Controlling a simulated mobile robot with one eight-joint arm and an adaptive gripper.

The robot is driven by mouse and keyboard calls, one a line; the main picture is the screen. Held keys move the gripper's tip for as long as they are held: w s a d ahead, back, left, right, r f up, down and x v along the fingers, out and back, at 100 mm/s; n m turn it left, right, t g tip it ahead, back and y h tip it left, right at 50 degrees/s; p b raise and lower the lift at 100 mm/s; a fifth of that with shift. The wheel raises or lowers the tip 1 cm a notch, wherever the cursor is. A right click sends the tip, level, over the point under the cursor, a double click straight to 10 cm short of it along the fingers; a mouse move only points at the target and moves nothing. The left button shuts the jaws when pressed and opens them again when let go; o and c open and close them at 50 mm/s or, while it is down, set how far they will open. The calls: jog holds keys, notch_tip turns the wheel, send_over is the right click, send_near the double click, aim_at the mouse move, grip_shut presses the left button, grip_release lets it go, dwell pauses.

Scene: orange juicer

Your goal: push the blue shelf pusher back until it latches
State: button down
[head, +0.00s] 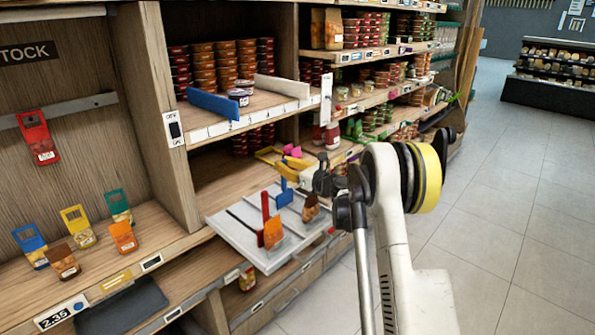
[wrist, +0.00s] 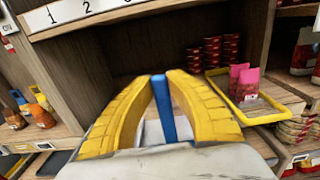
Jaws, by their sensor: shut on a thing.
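The blue shelf pusher (head: 284,192) stands upright on a pale pull-out tray (head: 232,233) in the head view. In the wrist view the blue upright of the pusher (wrist: 163,108) shows between the two yellow fingers of my gripper (wrist: 163,85). The fingers are closed against its sides. In the head view my gripper (head: 288,168) reaches in from the right, at the top of the pusher. The pusher's base is mostly hidden in the wrist view by the fingers and my wrist.
A red pusher (head: 265,207) stands to the left with an orange packet (head: 273,232) in front. A brown packet (head: 311,208) is to the right. A yellow tray (wrist: 243,110) with pink packets (wrist: 248,84) is right of my fingers. Stacked red tubs (wrist: 220,52) stand behind.

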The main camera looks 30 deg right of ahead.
jog(key=x, duration=0.7)
jog(key=shift+w, duration=0.1)
jog(key=c, duration=1.3)
grip_release()
jog(key=shift+a+f, duration=0.1)
jog(key=v, duration=1.2)
